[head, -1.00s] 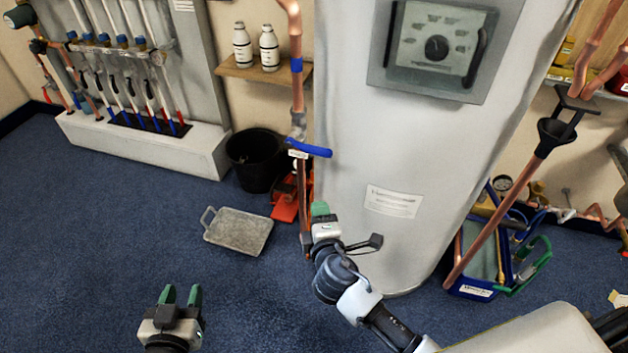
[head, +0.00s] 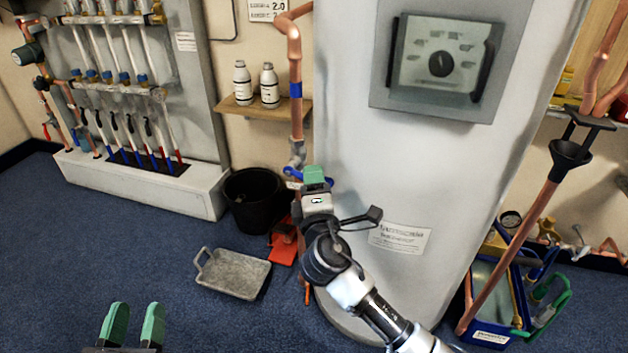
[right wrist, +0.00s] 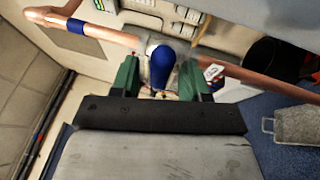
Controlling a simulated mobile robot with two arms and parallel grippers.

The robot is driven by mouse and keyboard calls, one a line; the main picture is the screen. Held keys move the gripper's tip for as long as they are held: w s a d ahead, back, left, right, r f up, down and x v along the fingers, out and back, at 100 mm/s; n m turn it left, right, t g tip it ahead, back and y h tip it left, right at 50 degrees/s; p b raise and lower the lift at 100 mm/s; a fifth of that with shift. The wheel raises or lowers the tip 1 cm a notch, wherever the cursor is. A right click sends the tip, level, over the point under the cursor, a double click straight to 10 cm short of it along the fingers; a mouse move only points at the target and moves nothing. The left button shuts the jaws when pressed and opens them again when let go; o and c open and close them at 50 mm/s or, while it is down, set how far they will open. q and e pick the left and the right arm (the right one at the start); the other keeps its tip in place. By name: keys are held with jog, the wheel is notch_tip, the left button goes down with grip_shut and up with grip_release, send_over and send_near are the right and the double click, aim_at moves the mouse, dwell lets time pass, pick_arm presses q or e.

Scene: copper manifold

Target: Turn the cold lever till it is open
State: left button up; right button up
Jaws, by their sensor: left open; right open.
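The cold lever is a blue handle on a valve in the vertical copper pipe; in the head view its left end (head: 292,172) shows beside my right gripper (head: 314,178), which hides the rest. In the right wrist view the blue lever (right wrist: 162,66) stands end-on between the two green fingers of my right gripper (right wrist: 165,78). The fingers are apart, with a visible gap on each side of the lever. My left gripper (head: 132,325) is open and empty over the blue floor at the lower left.
The white tank (head: 345,130) stands just right of the pipe (head: 296,70). A shelf (head: 240,108) with two bottles and a black bucket (head: 252,195) are to the left. A grey tray (head: 232,275) lies on the floor. A white tag (right wrist: 213,72) hangs near the valve.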

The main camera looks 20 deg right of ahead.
jog(key=shift+w+d+r, duration=0.1)
jog(key=shift+w, duration=0.45)
grip_shut()
